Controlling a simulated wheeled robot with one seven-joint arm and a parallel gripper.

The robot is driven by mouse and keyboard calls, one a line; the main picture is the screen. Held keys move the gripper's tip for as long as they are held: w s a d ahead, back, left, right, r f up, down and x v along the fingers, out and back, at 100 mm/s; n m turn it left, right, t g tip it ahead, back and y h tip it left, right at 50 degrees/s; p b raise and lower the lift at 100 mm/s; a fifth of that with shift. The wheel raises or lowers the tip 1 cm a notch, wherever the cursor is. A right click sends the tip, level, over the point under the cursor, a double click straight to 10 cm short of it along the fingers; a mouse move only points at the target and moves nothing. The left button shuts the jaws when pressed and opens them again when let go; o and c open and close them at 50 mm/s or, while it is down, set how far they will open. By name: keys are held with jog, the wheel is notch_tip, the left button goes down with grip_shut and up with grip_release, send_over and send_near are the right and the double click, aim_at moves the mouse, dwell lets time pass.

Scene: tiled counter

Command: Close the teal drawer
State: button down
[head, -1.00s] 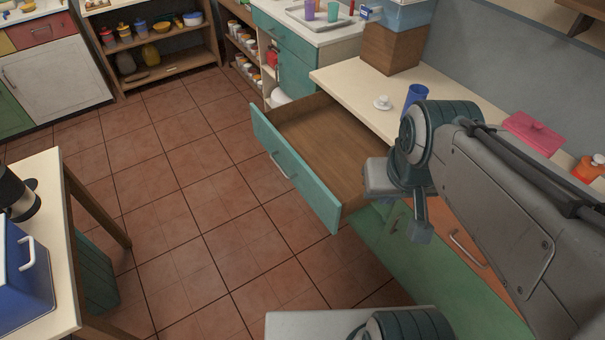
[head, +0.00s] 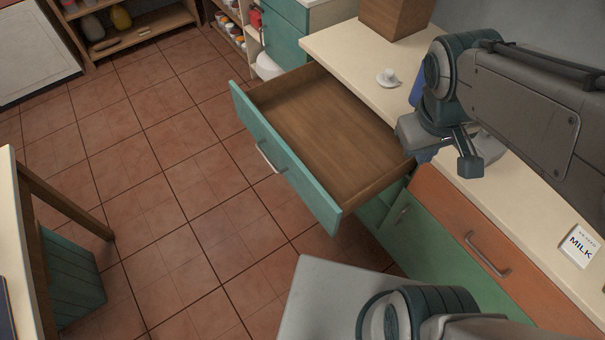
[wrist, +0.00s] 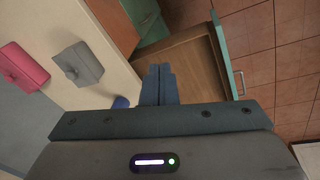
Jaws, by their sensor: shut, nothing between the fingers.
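The teal drawer (head: 285,150) is pulled well out from under the counter, and its brown wooden inside looks empty. Its bar handle (head: 266,157) is on the outer face of the teal front. In the wrist view the teal front (wrist: 223,55) and wooden inside (wrist: 195,65) lie beyond my fingers. My gripper (wrist: 158,72) is shut and empty, with its fingers together. It appears above the drawer's inner right side, near the counter edge, apart from the drawer front. In the head view my arm hides part of this area.
The cream counter (head: 350,55) holds a small white item (head: 388,78), a blue cup (wrist: 120,101), a grey block (wrist: 76,63), a pink box (wrist: 22,66) and a milk carton (head: 579,243). An orange drawer (head: 465,235) is shut. Tiled floor (head: 180,170) before the drawer is clear.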

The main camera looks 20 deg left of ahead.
jog(key=w+a+f+n+h+b, duration=0.2)
jog(key=w+a+f+n+b, duration=0.2)
jog(key=a+f+n+b, duration=0.4)
jog(key=s+a+f+n+t+h+b, duration=0.1)
jog(key=s+a+f+n+t+b, duration=0.2)
jog(key=a+f+n, duration=0.65)
jog(key=s+a+f+n+t+h+b, duration=0.2)
jog(key=a+f+n+b, duration=0.3)
jog(key=a+f, duration=0.95)
jog(key=shift+y, duration=0.3)
jog(key=shift+w+d+r+b+x, duration=0.15)
jog(key=shift+w+r+b+x, duration=0.15)
jog(key=shift+x, duration=1.65)
jog(key=shift+w+d+r+b+x, duration=0.15)
jog(key=shift+w+r+b+x, duration=0.2)
jog(key=shift+x, duration=1.65)
jog(key=shift+w+d+r+b+x, duration=0.15)
jog(key=shift+w+d+r+x, duration=0.2)
jog(key=shift+x, duration=1.6)
jog(key=shift+a, duration=0.15)
